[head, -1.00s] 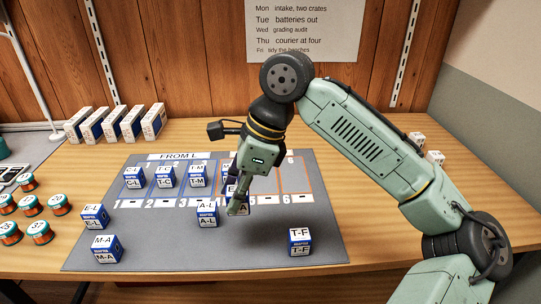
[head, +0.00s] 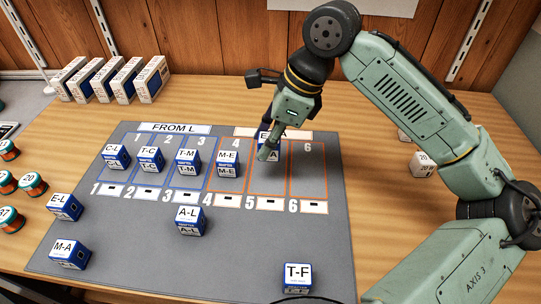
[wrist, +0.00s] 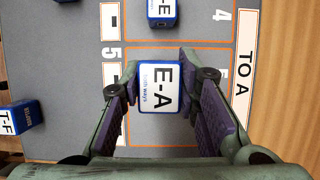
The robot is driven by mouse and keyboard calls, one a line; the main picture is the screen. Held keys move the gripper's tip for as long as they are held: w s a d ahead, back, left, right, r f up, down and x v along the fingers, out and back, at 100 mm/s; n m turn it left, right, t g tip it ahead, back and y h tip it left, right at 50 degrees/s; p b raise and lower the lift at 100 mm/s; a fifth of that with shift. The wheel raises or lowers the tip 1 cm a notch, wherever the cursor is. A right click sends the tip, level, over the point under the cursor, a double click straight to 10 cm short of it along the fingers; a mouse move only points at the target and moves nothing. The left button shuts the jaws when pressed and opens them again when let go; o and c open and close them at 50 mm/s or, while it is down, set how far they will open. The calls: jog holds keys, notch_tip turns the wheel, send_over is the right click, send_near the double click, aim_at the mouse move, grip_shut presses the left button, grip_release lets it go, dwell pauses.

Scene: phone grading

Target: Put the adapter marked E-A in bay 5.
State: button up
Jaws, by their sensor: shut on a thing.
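The adapter marked E-A (wrist: 161,88) is a white-topped, blue-sided block. My gripper (wrist: 160,92) has a finger on each side of it and is shut on it. In the head view my gripper (head: 268,153) covers part of the adapter. Bay 5 (head: 268,186) is an orange-outlined space on the grey mat between bays 4 and 6. In the wrist view the adapter appears between the bay's two orange side lines, toward its middle. I cannot tell whether it touches the mat.
The M-E adapter (head: 228,163) stands in bay 4, beside my gripper. Bay 6 (head: 308,175) looks empty. C-L (head: 116,157), T-C (head: 149,158) and T-M (head: 187,161) fill bays 1 to 3. A-L (head: 190,220) and T-F (head: 297,276) stand on the front mat.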

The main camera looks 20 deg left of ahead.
jog(key=shift+f, duration=2.95)
jog(key=shift+f, duration=0.15)
jog(key=shift+f, duration=0.1)
jog(key=o, duration=1)
jog(key=shift+o, duration=0.2)
jog(key=v, duration=1.2)
jog(key=shift+r, duration=0.25)
jog(key=shift+s+f, duration=0.1)
